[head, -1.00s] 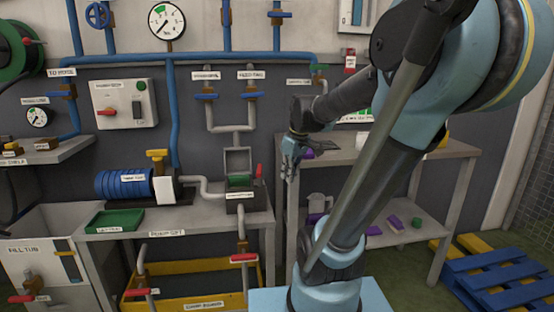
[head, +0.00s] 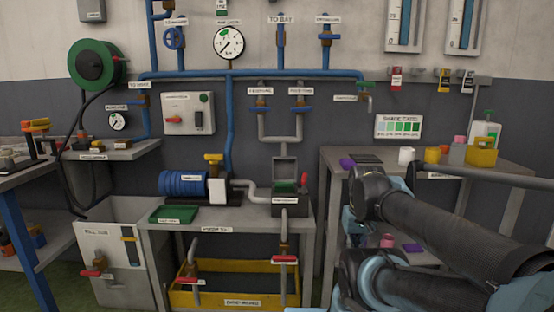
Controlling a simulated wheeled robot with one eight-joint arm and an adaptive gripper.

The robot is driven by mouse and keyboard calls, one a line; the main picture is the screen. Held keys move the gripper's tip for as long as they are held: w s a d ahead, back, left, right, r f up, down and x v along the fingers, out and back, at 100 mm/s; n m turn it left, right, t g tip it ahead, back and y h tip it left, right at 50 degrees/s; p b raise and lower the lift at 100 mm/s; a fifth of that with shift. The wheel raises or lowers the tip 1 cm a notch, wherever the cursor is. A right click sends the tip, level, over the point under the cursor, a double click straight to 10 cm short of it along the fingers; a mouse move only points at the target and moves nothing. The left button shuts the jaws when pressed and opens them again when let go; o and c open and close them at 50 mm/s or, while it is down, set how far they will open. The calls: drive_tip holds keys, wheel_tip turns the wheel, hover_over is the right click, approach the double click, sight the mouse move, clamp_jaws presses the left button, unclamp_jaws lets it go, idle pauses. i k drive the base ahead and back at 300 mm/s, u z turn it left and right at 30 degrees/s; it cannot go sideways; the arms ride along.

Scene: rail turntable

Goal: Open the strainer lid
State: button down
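The strainer (head: 292,202) is a small dark box at the right end of the pump bench. Its grey lid (head: 285,169) stands upright at the back of the box, so the top is open. Something green (head: 285,187) shows inside, and a red handle stands at its right side. My gripper (head: 354,228) seems to be the pale blue part at the folded arm's end, to the right of the strainer and apart from it. Its fingers do not show clearly.
A blue pump (head: 184,184) and a green tray (head: 174,214) are on the bench (head: 240,217) left of the strainer. Grey pipes rise behind it. A shelf table (head: 490,158) with cups and bottles stands right. A yellow bin (head: 213,297) is below the bench.

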sight(284, 167)
drive_tip(key=k, duration=0.7)
drive_tip(key=u, duration=1.05)
drive_tip(key=i, duration=1.65)
drive_tip(key=z, duration=1.55)
